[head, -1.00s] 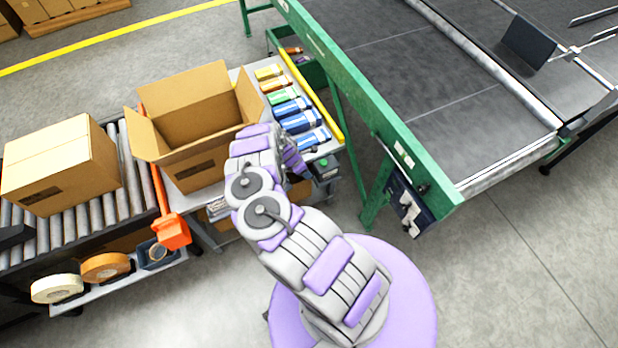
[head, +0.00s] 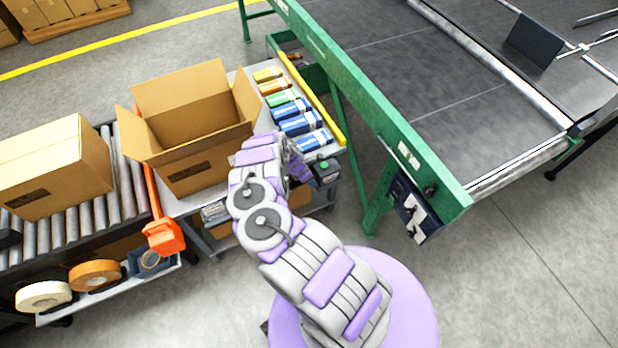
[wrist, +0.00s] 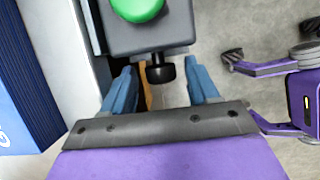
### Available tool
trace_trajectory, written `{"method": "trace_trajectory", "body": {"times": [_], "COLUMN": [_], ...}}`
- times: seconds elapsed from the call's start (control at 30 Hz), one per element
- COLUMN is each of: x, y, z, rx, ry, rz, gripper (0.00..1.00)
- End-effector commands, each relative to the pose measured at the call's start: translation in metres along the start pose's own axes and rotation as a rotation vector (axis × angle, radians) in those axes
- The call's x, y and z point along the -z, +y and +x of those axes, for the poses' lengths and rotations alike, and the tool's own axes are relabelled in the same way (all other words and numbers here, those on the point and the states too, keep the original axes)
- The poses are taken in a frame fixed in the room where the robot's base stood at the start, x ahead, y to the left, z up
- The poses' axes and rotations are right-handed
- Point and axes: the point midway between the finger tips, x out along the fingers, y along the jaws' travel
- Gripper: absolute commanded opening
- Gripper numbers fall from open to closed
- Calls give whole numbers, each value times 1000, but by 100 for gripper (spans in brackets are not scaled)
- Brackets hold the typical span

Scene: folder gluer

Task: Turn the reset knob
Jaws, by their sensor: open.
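A small grey box with a round green button (wrist: 137,8) is at the top of the wrist view. A black knob (wrist: 160,72) sticks out from its near side; I take this as the reset knob. My gripper (wrist: 162,88) is open, its two blue fingers pointing at the box, one on each side of the knob. The knob lies between the fingertips with gaps showing on both sides. In the head view the green-button box (head: 326,170) sits at the front corner of the grey cart, beside my wrist; the knob is hidden there.
The grey cart (head: 205,232) carries an open carton (head: 195,115) and several colored packs (head: 300,122). A roller conveyor (head: 125,170) with a closed carton (head: 55,165) is at left. The green-framed belt machine (head: 370,110) stands at right. Floor is clear at lower right.

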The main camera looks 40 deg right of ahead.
Motion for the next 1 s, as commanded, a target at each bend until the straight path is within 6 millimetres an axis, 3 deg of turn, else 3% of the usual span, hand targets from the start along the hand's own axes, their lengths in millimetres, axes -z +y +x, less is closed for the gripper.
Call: {"method": "trace_trajectory", "body": {"times": [0.07,0.57,1.0], "x": [0,0,0], "y": [0,0,-4], "z": [0,0,-3], "rx": [0,-1,-79], "ry": [0,0,1], "rz": [0,0,32], "gripper": [54,6,5]}}
